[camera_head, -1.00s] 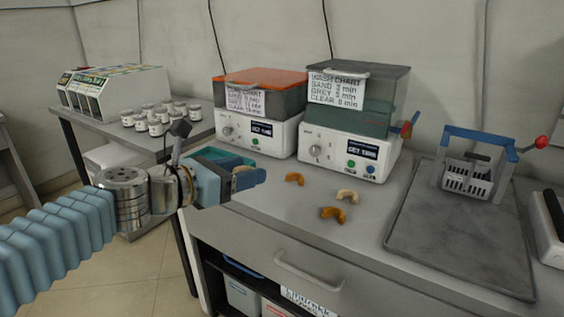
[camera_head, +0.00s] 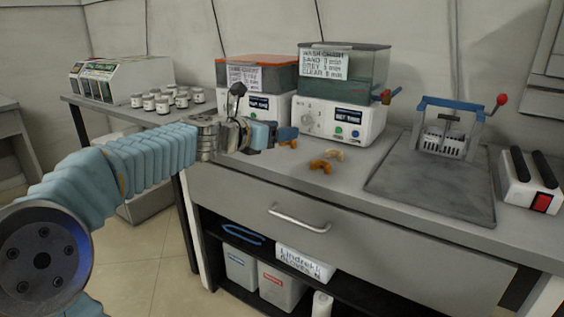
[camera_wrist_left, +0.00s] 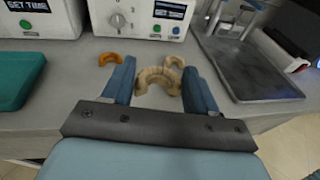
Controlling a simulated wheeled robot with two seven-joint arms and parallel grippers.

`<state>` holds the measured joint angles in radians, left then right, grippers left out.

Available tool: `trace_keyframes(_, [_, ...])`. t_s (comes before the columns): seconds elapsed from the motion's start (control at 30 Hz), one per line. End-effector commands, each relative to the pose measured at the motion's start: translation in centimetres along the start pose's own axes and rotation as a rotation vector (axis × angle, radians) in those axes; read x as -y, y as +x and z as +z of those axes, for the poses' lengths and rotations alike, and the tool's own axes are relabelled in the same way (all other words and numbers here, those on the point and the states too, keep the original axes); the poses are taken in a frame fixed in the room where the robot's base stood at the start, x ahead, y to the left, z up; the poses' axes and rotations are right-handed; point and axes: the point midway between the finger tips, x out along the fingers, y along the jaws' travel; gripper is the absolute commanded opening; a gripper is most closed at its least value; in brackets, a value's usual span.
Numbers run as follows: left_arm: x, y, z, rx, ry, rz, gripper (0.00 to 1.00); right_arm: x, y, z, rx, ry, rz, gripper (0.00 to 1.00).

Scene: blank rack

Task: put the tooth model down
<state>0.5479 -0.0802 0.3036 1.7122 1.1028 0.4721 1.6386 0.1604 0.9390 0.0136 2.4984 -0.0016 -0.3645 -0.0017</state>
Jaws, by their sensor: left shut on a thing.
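My left gripper (camera_head: 283,134) reaches over the bench from the left, and its blue fingers also show in the left wrist view (camera_wrist_left: 160,88). It is shut on a tan, horseshoe-shaped tooth model (camera_wrist_left: 157,78), which sits between the two fingers. In the head view the held model is mostly hidden by the gripper. Another orange model (camera_wrist_left: 109,58) lies left of the fingers in the wrist view. Whether the held model touches the bench, I cannot tell. My right gripper is out of view.
Two wash machines (camera_head: 340,119) stand behind the gripper. A teal tray (camera_wrist_left: 20,78) is at left in the wrist view. A grey plate (camera_head: 425,188) with a blue-handled basket stand (camera_head: 450,107) lies at right. Bare bench lies between the models and the plate.

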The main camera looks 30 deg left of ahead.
Motion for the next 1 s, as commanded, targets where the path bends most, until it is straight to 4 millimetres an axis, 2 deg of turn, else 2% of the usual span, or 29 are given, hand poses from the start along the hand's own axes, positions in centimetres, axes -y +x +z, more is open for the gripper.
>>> trace_keyframes(0.03, [-0.7, 1.1, -1.6, -0.002, -0.004, -0.001, 0.30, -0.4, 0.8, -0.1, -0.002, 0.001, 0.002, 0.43])
trace_keyframes(0.1, [-1.4, 2.1, -2.8, -0.002, -0.004, -0.001, 0.30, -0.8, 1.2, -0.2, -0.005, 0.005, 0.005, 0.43])
trace_keyframes(0.37, [-2.9, 3.9, -4.5, 0.000, 0.000, -0.001, 0.30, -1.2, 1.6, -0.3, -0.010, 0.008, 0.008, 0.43])
trace_keyframes(0.6, [-3.4, 5.1, -8.0, -0.001, -0.001, 0.000, 0.30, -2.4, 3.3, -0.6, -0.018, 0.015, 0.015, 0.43])
trace_keyframes(1.0, [-3.3, 5.1, -8.4, 0.000, 0.001, -0.001, 0.30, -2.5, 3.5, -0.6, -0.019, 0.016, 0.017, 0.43])
